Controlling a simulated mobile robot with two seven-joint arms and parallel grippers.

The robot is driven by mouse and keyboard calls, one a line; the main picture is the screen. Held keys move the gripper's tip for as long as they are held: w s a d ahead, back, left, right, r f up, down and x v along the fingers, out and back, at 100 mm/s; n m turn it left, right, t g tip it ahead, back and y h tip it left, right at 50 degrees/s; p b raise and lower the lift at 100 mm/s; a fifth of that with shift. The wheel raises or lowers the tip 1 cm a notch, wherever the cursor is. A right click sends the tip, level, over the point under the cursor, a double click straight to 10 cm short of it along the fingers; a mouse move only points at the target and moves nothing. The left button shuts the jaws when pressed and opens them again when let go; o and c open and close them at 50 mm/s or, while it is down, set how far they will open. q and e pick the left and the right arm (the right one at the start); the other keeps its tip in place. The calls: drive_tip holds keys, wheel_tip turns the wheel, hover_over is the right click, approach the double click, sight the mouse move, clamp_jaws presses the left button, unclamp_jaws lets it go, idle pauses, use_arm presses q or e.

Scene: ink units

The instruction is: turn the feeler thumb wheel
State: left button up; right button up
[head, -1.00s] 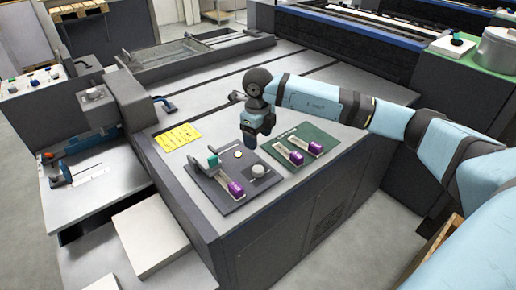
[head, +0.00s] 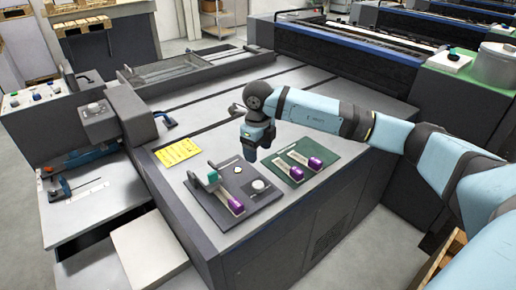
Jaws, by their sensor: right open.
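A dark grey panel (head: 222,214) lies on the near end of the machine's top. It bears a round pale knob (head: 258,185), a small light button (head: 237,169), and a slider with a teal block (head: 212,178) and a purple end (head: 236,205). I cannot tell for sure which part is the feeler thumb wheel; the round knob looks most like one. My right gripper (head: 250,157) points down, above the panel's far edge, beyond the knob and apart from it. It is open and appears empty. My left gripper is not in view.
A green plate (head: 323,150) with two purple-ended sliders (head: 315,162) lies to the right of the panel. A yellow note (head: 178,152) lies behind it on the left. A white block (head: 147,250) stands lower left. The grey top (head: 210,122) behind is mostly clear.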

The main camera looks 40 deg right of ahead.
sight(258, 184)
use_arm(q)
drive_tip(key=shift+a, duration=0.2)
use_arm(e)
wheel_tip(258, 184, down, 14)
drive_tip(key=n+b, duration=0.4)
drive_tip(key=b, duration=0.3)
drive_tip(key=shift+n, duration=0.3)
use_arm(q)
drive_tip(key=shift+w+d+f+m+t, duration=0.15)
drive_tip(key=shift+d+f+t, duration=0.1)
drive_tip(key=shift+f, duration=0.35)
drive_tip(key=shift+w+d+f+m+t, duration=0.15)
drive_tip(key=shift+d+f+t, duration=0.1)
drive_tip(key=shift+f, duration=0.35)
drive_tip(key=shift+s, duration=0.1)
